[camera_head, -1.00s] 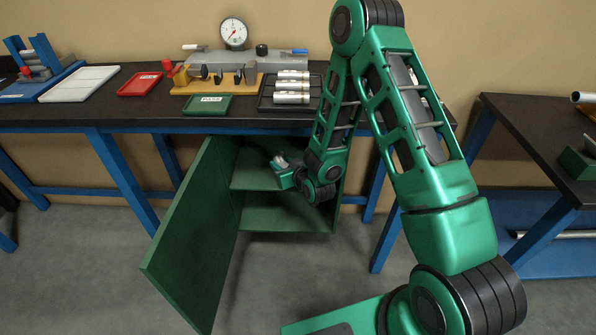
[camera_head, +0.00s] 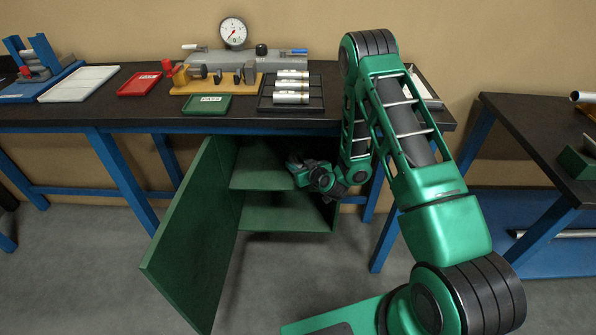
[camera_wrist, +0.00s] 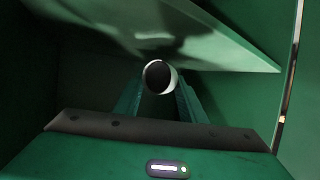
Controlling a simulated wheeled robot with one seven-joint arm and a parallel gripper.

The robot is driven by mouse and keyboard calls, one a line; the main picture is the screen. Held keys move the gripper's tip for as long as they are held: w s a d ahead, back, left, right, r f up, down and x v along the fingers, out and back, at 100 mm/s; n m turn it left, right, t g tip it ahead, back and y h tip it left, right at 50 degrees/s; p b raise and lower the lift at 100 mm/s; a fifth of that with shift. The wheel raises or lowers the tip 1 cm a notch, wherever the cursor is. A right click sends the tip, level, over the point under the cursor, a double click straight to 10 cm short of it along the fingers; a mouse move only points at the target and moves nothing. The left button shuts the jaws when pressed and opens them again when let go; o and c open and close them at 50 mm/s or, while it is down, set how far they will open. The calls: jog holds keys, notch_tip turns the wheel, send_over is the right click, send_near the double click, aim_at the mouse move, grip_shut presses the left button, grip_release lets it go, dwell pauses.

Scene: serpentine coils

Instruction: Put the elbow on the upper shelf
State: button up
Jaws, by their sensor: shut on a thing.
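The elbow (camera_wrist: 160,77) shows in the wrist view as a pale round pipe end with a dark bore. My gripper (camera_wrist: 160,92) is shut on it, one finger on each side. In the head view my gripper (camera_head: 296,162) is inside the open green cabinet, over the right part of the upper shelf (camera_head: 256,178). The elbow is too dark and small to make out there. A green panel (camera_wrist: 235,52) lies close beyond the elbow in the wrist view. I cannot tell whether the elbow touches it.
The cabinet's open door (camera_head: 190,240) stands out to the left. The cabinet floor (camera_head: 285,217) looks bare. The dark bench top (camera_head: 150,113) is above, with a red tray (camera_head: 139,84), a green tray (camera_head: 207,104) and a rack of metal cylinders (camera_head: 268,100).

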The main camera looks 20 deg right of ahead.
jog(key=shift+f, duration=1.4)
jog(key=o, duration=1.2)
jog(key=shift+s, duration=0.1)
